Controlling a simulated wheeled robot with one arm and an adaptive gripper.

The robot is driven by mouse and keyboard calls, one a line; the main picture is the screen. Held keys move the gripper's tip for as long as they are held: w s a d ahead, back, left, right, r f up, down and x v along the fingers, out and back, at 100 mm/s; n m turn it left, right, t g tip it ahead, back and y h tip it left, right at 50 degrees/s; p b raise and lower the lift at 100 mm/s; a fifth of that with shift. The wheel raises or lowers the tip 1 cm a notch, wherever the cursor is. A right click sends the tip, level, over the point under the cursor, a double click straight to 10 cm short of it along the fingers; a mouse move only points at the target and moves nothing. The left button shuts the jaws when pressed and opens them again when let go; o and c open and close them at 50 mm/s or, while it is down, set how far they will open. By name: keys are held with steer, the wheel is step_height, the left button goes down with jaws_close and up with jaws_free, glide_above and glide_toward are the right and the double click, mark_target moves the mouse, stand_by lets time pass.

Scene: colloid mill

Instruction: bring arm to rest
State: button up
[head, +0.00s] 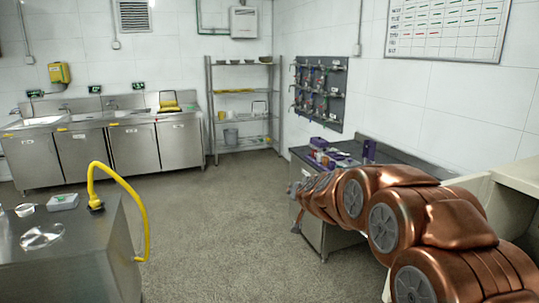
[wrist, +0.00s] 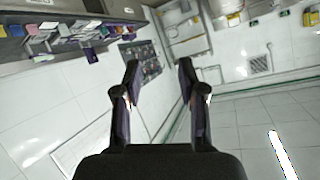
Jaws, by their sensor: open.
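My copper-coloured arm (head: 370,205) reaches in from the right edge of the head view, in front of the right-hand counter. Its far end points left, toward the middle of the room. My gripper shows in the wrist view (wrist: 158,68), with two dark fingers spread apart and nothing between them. In the head view the gripper is small and foreshortened, so its fingers are hard to make out there. The wrist view is upside down, with a ceiling light low in the picture.
The right-hand counter (head: 338,146) holds purple items (head: 322,152) near my arm. A tool board (head: 318,92) hangs above it. A steel table (head: 70,245) with a yellow hose (head: 143,215) stands at left. Sink cabinets (head: 110,150) and a shelf rack (head: 243,105) stand behind. The middle floor is clear.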

steer(key=s+d+f+n+g, duration=0.1)
steer(key=s+f+g, duration=0.2)
steer(key=s, duration=0.9)
steer(key=s+f+n+g+y, duration=0.1)
steer(key=s+f+g, duration=0.15)
steer(key=s, duration=0.95)
steer(key=s+d+f+n+g, duration=0.15)
steer(key=s+g, duration=0.25)
steer(key=s, duration=0.7)
steer(key=s+d+f+g, duration=0.1)
steer(key=s+d, duration=0.1)
steer(key=s, duration=0.5)
steer(key=s+d+f+g+h, duration=0.1)
steer(key=s+d+g, duration=0.1)
steer(key=s, duration=0.5)
steer(key=s+d+f+g+h, duration=0.1)
steer(key=s+d+g, duration=0.1)
steer(key=s, duration=0.5)
steer(key=shift+s+d+f+m, duration=0.25)
steer(key=shift+d+f+m, duration=0.05)
steer(key=shift+d+m, duration=0.15)
